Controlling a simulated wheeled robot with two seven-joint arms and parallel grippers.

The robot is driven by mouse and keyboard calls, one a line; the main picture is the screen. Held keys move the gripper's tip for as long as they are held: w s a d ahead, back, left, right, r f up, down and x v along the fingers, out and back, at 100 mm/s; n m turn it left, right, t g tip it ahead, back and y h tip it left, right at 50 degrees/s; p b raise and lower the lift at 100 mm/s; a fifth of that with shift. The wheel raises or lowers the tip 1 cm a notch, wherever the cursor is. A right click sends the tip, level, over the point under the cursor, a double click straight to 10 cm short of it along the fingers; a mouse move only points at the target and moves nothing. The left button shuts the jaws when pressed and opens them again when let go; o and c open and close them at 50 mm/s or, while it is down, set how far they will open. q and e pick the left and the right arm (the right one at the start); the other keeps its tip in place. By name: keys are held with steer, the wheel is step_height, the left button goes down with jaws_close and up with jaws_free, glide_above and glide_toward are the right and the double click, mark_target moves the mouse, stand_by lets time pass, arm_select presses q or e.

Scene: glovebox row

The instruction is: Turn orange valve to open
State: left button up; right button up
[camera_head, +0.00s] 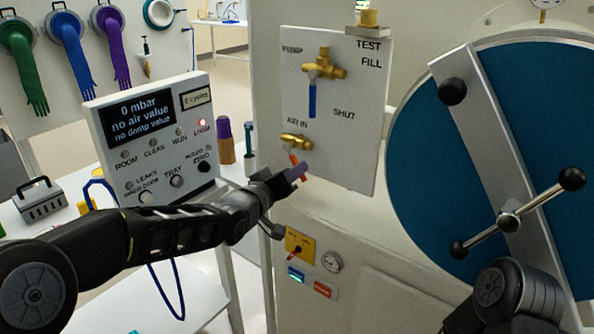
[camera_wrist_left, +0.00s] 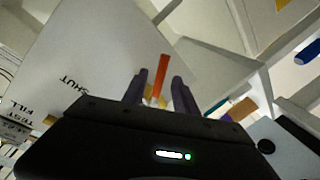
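The orange valve handle (camera_head: 293,158) hangs below the brass AIR IN valve body (camera_head: 297,141) on the pale panel, tilted slightly. My left gripper (camera_head: 299,171) is at the handle and covers part of it. In the left wrist view the orange handle (camera_wrist_left: 162,76) shows between the two dark fingers (camera_wrist_left: 161,90), with a gap on each side. The fingers are apart, and I cannot tell if either touches the handle. My right gripper is outside the views; only part of my right arm shows at the bottom right.
A brass valve with a blue handle (camera_head: 312,98) sits above on the same panel (camera_head: 352,150). A big blue round door (camera_head: 425,150) with a grey bar is at right. A control box (camera_head: 150,140) stands left, behind my left arm. A yellow switch plate (camera_head: 299,245) is below.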

arm_select(q)
steer(key=v, duration=0.4)
steer(key=shift+s+a, duration=0.1)
steer(key=shift+s, duration=0.2)
steer(key=shift+a, duration=0.1)
steer(key=shift+c, duration=0.5)
steer(key=shift+n+y, duration=0.6)
steer(key=shift+y, duration=0.2)
steer(key=a+f, duration=0.1)
steer(key=w+a, duration=0.1)
steer(key=a, duration=0.1)
steer(key=a+f, duration=0.1)
steer(key=a, duration=0.1)
steer(key=shift+w+a+f+b, duration=0.15)
steer(key=shift+a+f+b, duration=0.05)
steer(key=shift+f+b, duration=0.15)
steer(key=c, duration=0.5)
steer(key=a+f+n, duration=0.2)
steer(key=a+n, duration=0.1)
steer(key=shift+a+f, duration=0.2)
steer(key=shift+a, duration=0.05)
jaws_close()
steer(key=d+n, duration=0.1)
steer(key=n, duration=0.3)
steer(key=s+d+n+h, duration=0.1)
steer(key=n, duration=0.4)
steer(key=d+r+n+h, duration=0.1)
steer(key=n, duration=0.3)
steer(key=shift+s+d, duration=0.15)
steer(key=shift+s, duration=0.2)
